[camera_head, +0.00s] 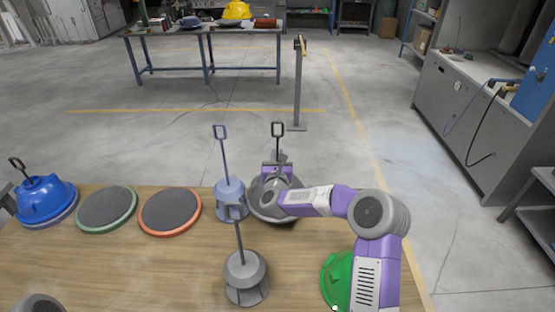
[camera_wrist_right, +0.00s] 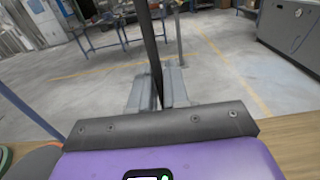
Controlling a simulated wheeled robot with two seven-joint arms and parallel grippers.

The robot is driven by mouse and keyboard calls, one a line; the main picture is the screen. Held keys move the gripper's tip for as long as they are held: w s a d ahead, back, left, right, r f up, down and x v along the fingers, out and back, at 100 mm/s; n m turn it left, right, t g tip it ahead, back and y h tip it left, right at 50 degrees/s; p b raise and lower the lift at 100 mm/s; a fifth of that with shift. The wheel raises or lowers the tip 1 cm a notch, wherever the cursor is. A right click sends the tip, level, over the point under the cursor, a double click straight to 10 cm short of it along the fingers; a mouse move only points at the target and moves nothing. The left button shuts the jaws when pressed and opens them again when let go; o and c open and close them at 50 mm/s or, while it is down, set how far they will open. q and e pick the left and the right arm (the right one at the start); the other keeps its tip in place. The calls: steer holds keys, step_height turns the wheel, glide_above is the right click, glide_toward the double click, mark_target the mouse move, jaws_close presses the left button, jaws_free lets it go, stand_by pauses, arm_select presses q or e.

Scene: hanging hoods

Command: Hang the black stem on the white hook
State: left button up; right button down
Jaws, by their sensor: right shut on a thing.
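The black stem (camera_wrist_right: 150,50) is a dark rod, upright in the head view with a loop handle (camera_head: 278,129) at its top. My right gripper (camera_wrist_right: 157,90) is shut on the stem, with a finger on each side of it. In the head view my right gripper (camera_head: 278,172) sits above a dark grey round hood (camera_head: 268,206), partly hidden by my arm; I cannot tell whether the hood hangs from the stem. No plainly white hook shows. A grey post (camera_head: 298,85) with a yellowish top stands on the floor beyond the table. My left gripper is not in view.
The wooden table (camera_head: 130,270) holds a blue hood (camera_head: 45,195), green-rimmed (camera_head: 106,208) and orange-rimmed (camera_head: 170,211) discs, a blue-grey stemmed stand (camera_head: 229,192), a grey one (camera_head: 244,272) and a green hood (camera_head: 336,275) partly behind my arm. The floor beyond is mostly open.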

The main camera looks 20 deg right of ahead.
steer(key=shift+d+r, duration=0.15)
steer(key=shift+r, duration=0.1)
steer(key=shift+s+d+b, duration=0.25)
steer(key=shift+d+b, duration=0.1)
steer(key=shift+d, duration=0.15)
steer(key=shift+s+d+b, duration=0.25)
steer(key=shift+d+b, duration=0.1)
steer(key=shift+d, duration=0.15)
steer(key=shift+r, duration=0.1)
steer(key=shift+r+p, duration=0.7)
steer(key=shift+r, duration=1.75)
